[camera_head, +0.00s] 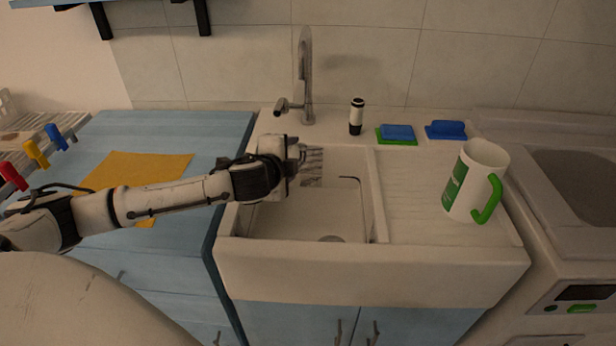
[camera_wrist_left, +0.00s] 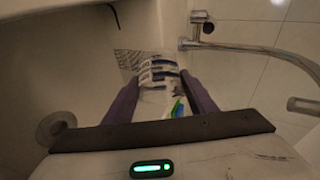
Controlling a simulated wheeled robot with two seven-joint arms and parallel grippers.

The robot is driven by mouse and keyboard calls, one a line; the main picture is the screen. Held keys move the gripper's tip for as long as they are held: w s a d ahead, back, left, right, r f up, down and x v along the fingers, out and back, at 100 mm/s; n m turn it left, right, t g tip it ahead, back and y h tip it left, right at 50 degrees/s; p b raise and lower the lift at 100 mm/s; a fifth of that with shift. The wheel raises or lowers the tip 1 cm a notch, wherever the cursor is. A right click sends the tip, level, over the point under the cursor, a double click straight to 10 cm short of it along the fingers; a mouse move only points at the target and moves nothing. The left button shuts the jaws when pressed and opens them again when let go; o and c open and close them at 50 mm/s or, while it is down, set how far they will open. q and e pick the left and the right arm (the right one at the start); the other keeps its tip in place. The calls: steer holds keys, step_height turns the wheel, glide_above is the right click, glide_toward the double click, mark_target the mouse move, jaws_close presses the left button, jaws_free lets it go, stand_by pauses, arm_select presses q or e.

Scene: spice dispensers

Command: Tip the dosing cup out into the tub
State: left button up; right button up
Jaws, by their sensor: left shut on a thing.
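My left gripper (camera_head: 303,156) reaches in from the left over the back left part of the white sink basin (camera_head: 345,165). In the left wrist view its two dark fingers (camera_wrist_left: 163,95) are closed on a pale, whitish thing with dark blue marks and a little green, which looks like the dosing cup (camera_wrist_left: 158,72). Its opening and contents are not clear. In the head view the gripper mostly hides it. No separate tub can be told apart from the basin. My right gripper is out of view.
A tap (camera_head: 306,80) rises behind the sink, close to the gripper. A white mug (camera_head: 472,180) with a green handle stands on the drainboard. A small black-and-white bottle (camera_head: 356,116) and sponges (camera_head: 397,133) line the back ledge.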

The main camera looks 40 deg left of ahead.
arm_select(q)
steer(key=shift+w+a+f+n+g+h, duration=0.1)
steer(key=shift+a+n+g+h, duration=0.15)
steer(key=shift+n+g+h, duration=0.2)
steer(key=h, duration=0.1)
steer(key=a+f+n+g+h, duration=0.1)
steer(key=shift+w+f+n+h, duration=0.15)
steer(key=shift+w+n+h, duration=0.1)
steer(key=shift+h, duration=0.1)
steer(key=shift+w+a+f+n+g+h, duration=0.2)
steer(key=shift+a+n+g+h, duration=0.05)
steer(key=shift+a+h, duration=0.25)
steer(key=shift+w+a+f+n+g+h, duration=0.15)
steer(key=shift+a+f+n+g+h, duration=0.15)
steer(key=shift+a+h, duration=0.2)
steer(key=shift+w+a+f+n+g+h, duration=0.15)
steer(key=shift+w+a+n+g+h, duration=0.1)
steer(key=shift+a+h, duration=0.25)
steer(key=a+r+h+b, duration=0.1)
steer(key=r, duration=0.1)
steer(key=w+a+r+n+g+h+b, duration=0.1)
steer(key=a, duration=0.1)
steer(key=shift+r+n+h, duration=0.3)
steer(key=shift+r+h, duration=0.1)
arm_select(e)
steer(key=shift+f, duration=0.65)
